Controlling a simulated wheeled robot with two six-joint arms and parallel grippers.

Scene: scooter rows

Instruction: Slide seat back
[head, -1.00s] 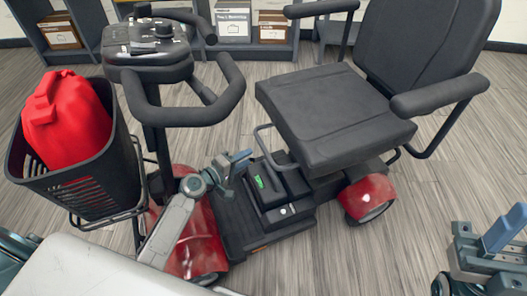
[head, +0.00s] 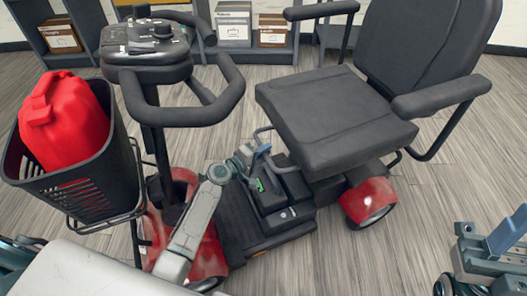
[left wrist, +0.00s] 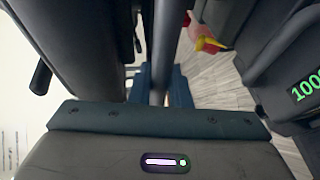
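The scooter's dark seat (head: 340,115) with its backrest stands at the right of the head view. A thin grey bar (head: 262,131) loops out below the seat's front left edge. My left gripper (head: 268,155) is at this bar, just below the seat edge. In the left wrist view a grey bar (left wrist: 162,45) runs down the middle, with blue finger parts on both sides of it. Whether the fingers press on it I cannot tell. My right gripper (head: 495,250) is at the lower right, cut by the picture edge, away from the scooter.
The handlebar (head: 185,105) and tiller rise left of the seat. A black basket (head: 75,180) holds a red can (head: 62,120). A black battery box (head: 275,200) lies under the seat. Shelves (head: 195,58) with boxes stand behind.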

